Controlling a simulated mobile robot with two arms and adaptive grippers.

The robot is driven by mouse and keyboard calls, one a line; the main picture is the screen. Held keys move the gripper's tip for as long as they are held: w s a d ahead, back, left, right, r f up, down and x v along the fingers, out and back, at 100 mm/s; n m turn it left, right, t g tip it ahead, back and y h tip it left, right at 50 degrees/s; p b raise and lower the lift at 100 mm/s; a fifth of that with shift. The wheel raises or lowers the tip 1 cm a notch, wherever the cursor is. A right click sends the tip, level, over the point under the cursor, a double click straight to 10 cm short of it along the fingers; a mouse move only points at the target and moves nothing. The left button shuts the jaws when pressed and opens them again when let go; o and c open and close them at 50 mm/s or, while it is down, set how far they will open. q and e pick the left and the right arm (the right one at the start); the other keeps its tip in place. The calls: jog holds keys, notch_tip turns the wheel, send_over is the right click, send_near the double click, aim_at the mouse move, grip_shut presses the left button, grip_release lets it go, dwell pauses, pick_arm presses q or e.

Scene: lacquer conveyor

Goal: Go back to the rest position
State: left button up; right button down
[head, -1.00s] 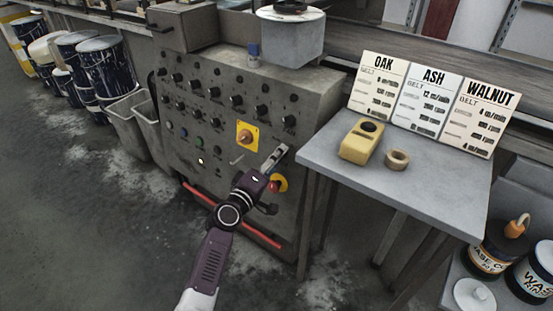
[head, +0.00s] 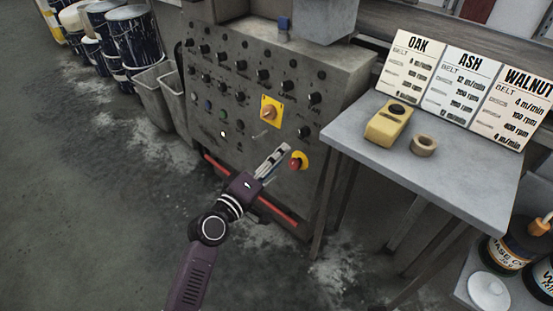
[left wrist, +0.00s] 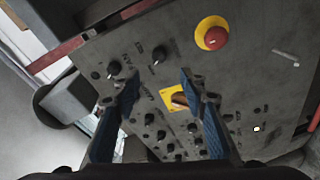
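My left gripper (head: 272,160) is in front of the grey control panel (head: 238,135), just left of the red emergency button (head: 296,161) on its yellow base. In the left wrist view my left gripper (left wrist: 159,80) has its two blue-padded fingers apart with nothing held. Beyond them is the panel with black knobs, the yellow plate with an orange rotary switch (left wrist: 178,98) and the red button (left wrist: 214,38). The gripper appears clear of the panel. My right gripper is not in view.
A grey table (head: 450,170) at right holds a yellow device (head: 388,124), a tape roll (head: 423,145) and the OAK, ASH and WALNUT cards (head: 462,85). Grey bins (head: 160,95) and paint drums (head: 130,40) stand at left. Open floor (head: 90,220) lies at lower left.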

pick_arm(q)
jog(key=shift+s, duration=0.15)
dwell(0.3)
